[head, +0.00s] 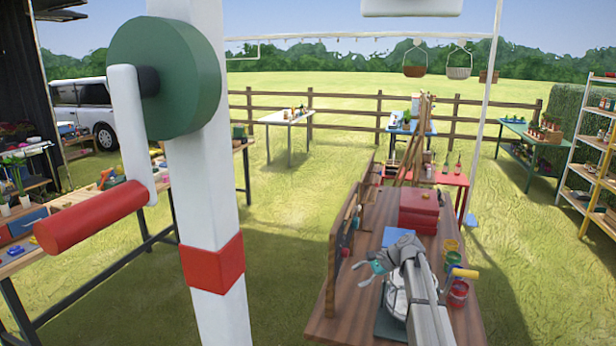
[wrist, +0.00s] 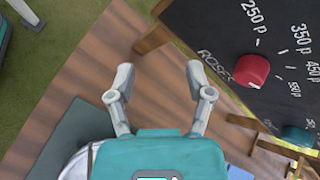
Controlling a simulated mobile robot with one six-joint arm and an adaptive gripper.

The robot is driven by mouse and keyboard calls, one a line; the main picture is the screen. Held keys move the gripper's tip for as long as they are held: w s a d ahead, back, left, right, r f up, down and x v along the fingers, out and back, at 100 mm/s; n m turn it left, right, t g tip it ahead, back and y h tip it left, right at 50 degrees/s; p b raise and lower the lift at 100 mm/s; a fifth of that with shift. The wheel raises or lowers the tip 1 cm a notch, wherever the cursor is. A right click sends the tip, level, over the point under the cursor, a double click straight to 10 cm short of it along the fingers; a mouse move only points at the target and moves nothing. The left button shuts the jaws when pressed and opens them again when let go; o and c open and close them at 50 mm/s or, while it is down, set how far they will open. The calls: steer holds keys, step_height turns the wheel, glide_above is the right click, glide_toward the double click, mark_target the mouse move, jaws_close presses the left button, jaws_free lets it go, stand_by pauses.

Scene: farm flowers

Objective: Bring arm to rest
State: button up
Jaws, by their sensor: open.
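My gripper (head: 366,274) is at the end of my grey arm, which reaches over the wooden table (head: 385,215) in the head view. In the wrist view my gripper (wrist: 160,75) is open, with nothing between its two fingers. The table top (wrist: 95,65) and a strip of grass lie below and beyond it. A black price board (wrist: 240,45) leans close to the right of the fingers. It carries white writing, a red round piece (wrist: 252,70) and a dark green one (wrist: 298,135). The gripper appears apart from the board.
A red box (head: 418,208) stands behind my arm on the table. Several small pots, including a red one (head: 458,292), stand to its right. A round white thing (head: 397,297) lies partly under the arm. A white post with a red-handled crank (head: 90,218) stands at front left.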

steer(key=s+f+n+h, duration=0.2)
steer(key=s+n+h, duration=0.1)
steer(key=s, duration=0.7)
steer(key=s+f+n+g+h, duration=0.1)
steer(key=s+n, duration=0.4)
steer(key=s, duration=0.5)
steer(key=s+f+n+h, duration=0.3)
steer(key=s+h, duration=0.3)
steer(key=s, duration=0.4)
steer(key=shift+f+n+g, duration=0.4)
steer(key=shift+n, duration=0.2)
steer(key=shift+c, duration=0.7)
